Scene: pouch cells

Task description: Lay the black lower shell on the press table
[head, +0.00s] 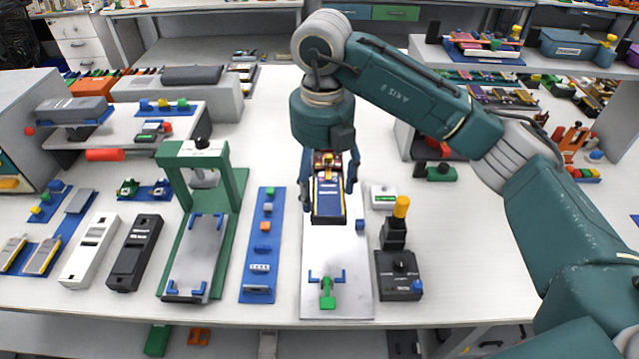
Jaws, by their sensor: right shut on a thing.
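The black lower shell (135,252) lies flat on the white table, between a white shell (90,250) and the press. The press table is a grey plate (197,258) with blue corner stops, under the green press frame (238,188); no shell lies on it. My right gripper (329,185) points down over a white plate, well to the right of the press. It is shut on a blue, yellow-edged piece that looks like a pouch cell (328,200). Whether that piece touches the plate is unclear. My left gripper is out of view.
The white plate (313,262) carries blue stops and a green clamp (327,292). A blue strip (258,280) with small parts lies between it and the press. A black control box (399,278) stands to the right. A raised white shelf (120,130) stands behind the shells.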

